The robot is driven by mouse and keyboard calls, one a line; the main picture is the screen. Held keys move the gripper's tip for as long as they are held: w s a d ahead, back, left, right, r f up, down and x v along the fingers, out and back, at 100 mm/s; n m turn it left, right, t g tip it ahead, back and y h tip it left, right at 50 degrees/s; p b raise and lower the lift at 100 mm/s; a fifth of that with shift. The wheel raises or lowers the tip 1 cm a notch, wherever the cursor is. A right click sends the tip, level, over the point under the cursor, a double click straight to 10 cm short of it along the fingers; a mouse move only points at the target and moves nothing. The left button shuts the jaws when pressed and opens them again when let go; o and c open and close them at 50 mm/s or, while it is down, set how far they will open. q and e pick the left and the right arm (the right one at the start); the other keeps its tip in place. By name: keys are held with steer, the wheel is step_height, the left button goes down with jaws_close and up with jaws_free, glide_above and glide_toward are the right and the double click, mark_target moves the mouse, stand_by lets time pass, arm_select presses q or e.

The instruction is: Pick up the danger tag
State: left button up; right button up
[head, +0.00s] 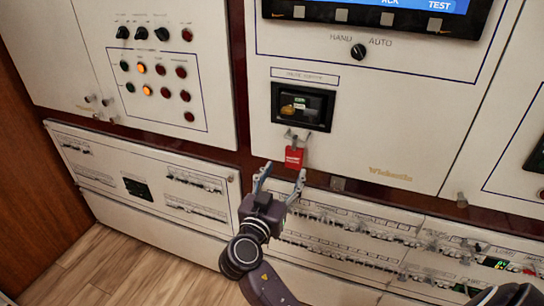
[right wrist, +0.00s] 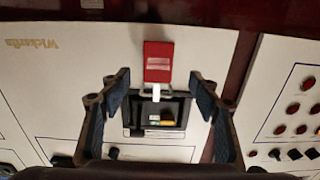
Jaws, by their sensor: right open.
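The danger tag (head: 294,157) is a small red tag with a white label band. It hangs by a pale hasp just below a black-framed breaker window (head: 303,106) on the white panel. My right gripper (head: 282,178) is open and empty, its fingers pointing up at the panel just below the tag in the head view. In the right wrist view the tag (right wrist: 158,62) shows upside down, between and just beyond the spread fingers (right wrist: 160,88). I see no contact with it. My left gripper is not in view.
A HAND/AUTO knob (head: 358,51) and a screen (head: 380,15) sit above the breaker window. A panel with knobs and lamps (head: 160,80) is to the left. Rows of small breakers (head: 340,240) run below. Wooden floor (head: 120,268) shows at lower left.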

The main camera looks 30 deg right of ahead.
mark_target(293, 158)
steer(key=p+x, duration=0.3)
steer(key=x, duration=0.4)
steer(key=shift+s+d+r, duration=0.1)
steer(key=shift+d+r, duration=0.1)
steer(key=shift+d, duration=0.1)
steer(key=shift+w+d+f, duration=0.15)
steer(key=shift+w, duration=0.05)
steer(key=shift+c, duration=0.7)
steer(key=c, duration=1.1)
steer(key=shift+c, duration=0.2)
